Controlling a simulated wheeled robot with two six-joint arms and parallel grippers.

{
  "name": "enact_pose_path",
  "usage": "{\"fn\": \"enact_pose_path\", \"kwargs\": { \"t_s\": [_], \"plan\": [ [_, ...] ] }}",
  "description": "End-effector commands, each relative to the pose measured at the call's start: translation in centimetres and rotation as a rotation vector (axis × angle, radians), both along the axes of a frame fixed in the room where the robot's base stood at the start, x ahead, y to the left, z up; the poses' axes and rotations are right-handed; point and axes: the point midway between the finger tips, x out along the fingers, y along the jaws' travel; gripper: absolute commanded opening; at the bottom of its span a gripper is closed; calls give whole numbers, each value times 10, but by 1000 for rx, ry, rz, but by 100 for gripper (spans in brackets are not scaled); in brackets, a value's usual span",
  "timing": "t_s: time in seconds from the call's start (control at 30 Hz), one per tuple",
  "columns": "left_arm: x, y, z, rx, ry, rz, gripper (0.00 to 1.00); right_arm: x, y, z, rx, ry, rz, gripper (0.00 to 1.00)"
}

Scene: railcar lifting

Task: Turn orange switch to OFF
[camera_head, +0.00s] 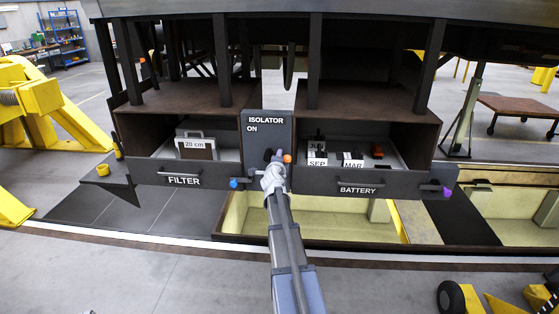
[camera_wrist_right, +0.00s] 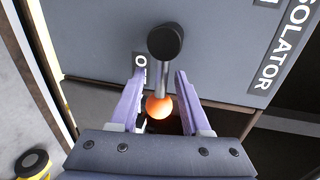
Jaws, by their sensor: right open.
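The orange switch (camera_head: 287,158) is a lever with an orange ball end on the grey isolator panel (camera_head: 268,125), which reads ISOLATOR and ON at its top. The lever points right from its dark pivot. In the right wrist view, the orange ball (camera_wrist_right: 158,107) sits between the spread fingers of my right gripper (camera_wrist_right: 158,82), below the black pivot (camera_wrist_right: 165,42). My right gripper (camera_head: 273,176) is open in front of the panel; contact with the lever is unclear. A second label (camera_wrist_right: 140,62) is mostly hidden, only an O readable. My left gripper is not in view.
A FILTER drawer (camera_head: 183,180) is left of the panel and a BATTERY drawer (camera_head: 358,190) right, both holding items. A blue knob (camera_head: 234,183) is beside the gripper, a purple knob (camera_head: 447,192) far right. A yellow stand (camera_head: 45,110) is at left. A pit lies below.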

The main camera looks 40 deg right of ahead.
Motion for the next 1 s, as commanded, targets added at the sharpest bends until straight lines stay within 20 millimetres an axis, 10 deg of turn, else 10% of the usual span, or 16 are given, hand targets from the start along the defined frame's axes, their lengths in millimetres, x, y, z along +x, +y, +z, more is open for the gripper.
{"fn": "enact_pose_path", "kwargs": {
  "t_s": [1.0],
  "plan": [
    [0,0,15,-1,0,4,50,-50,58,15,0,0,0,47]
  ]
}}
